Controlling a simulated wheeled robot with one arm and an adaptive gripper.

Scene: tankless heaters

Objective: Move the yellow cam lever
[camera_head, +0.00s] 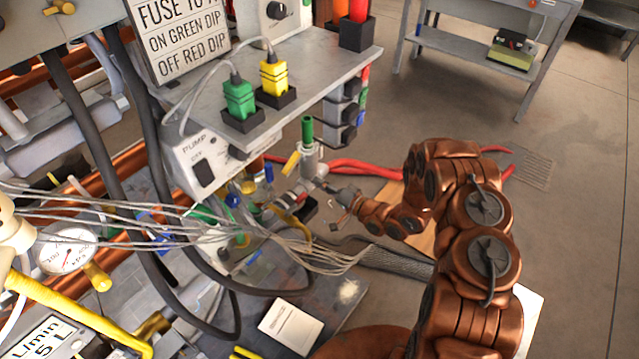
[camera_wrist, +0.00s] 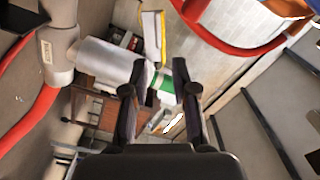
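A yellow lever (camera_head: 291,163), likely the cam lever, stands tilted on the left side of a grey pipe fitting (camera_head: 313,163) with a green top, below the shelf. In the wrist view a yellow-edged strip (camera_wrist: 160,36), which looks like the same lever, sits just ahead of the fingertips, beside a grey cylinder (camera_wrist: 108,64). My gripper (camera_wrist: 161,70) is open, with a clear gap between its fingers. Something green and white (camera_wrist: 166,88) shows through that gap. In the head view my gripper (camera_head: 340,203) is small, right of and below the fitting. I see no contact with the lever.
Red hoses (camera_head: 365,168) run behind the fitting, and a red hose (camera_wrist: 235,45) curves close in the wrist view. Grey cables (camera_head: 310,255) hang left of my arm. The shelf (camera_head: 312,62) with green and yellow plugs overhangs from above. Floor at the right is open.

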